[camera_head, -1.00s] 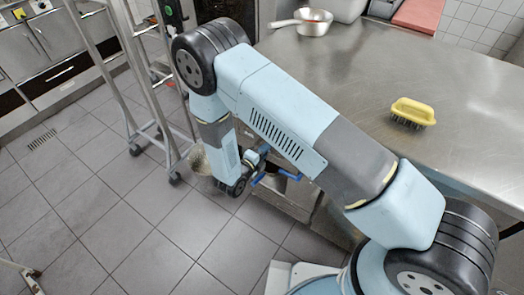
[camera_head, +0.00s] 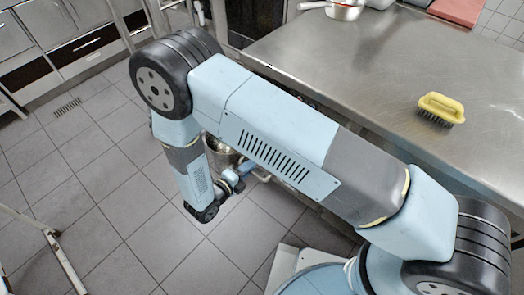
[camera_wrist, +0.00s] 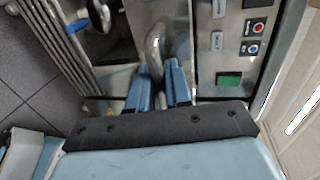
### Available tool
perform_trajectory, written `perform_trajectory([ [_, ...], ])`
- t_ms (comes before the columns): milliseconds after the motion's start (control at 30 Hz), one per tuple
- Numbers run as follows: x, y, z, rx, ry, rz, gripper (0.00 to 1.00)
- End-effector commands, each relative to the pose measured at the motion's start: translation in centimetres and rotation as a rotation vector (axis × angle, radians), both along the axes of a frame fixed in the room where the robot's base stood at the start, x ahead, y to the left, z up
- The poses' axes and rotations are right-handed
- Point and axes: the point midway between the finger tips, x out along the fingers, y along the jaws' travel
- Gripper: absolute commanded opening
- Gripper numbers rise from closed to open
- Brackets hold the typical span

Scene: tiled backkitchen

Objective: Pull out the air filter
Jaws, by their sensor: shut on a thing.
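In the wrist view, my gripper (camera_wrist: 159,74) has its two blue fingers shut on a curved, shiny metal handle (camera_wrist: 155,46). The handle runs up between the fingers beside a grey metal control panel (camera_wrist: 205,50). I cannot tell an air filter apart from the metal parts around the handle. In the head view, my arm reaches down past the near left edge of the steel table. The fingers' hold cannot be made out there.
The panel has a red button (camera_wrist: 259,28) and a green patch (camera_wrist: 229,79). Metal bars (camera_wrist: 52,40) stand left. A yellow brush (camera_head: 441,106) and a pan (camera_head: 345,10) sit on the steel table (camera_head: 350,65). Tiled floor (camera_head: 110,185) lies open at left.

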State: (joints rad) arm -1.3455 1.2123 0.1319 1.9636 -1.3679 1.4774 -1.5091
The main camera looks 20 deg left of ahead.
Motion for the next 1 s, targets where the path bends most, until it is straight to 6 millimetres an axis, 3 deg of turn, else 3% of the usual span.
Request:
perform_trajectory([
  [100, -3.0, 0.8, -0.3, -0.007, 0.006, -0.001, 0.00],
  [333, -6.3, 2.0, -0.3, -0.008, 0.007, -0.005, 0.00],
  [867, -7.3, 2.3, -0.4, -0.011, 0.008, -0.007, 0.00],
  [900, -7.3, 2.3, -0.4, -0.011, 0.008, -0.008, 0.21],
  [1000, -7.2, 2.4, -0.3, -0.009, 0.006, -0.008, 0.31],
])
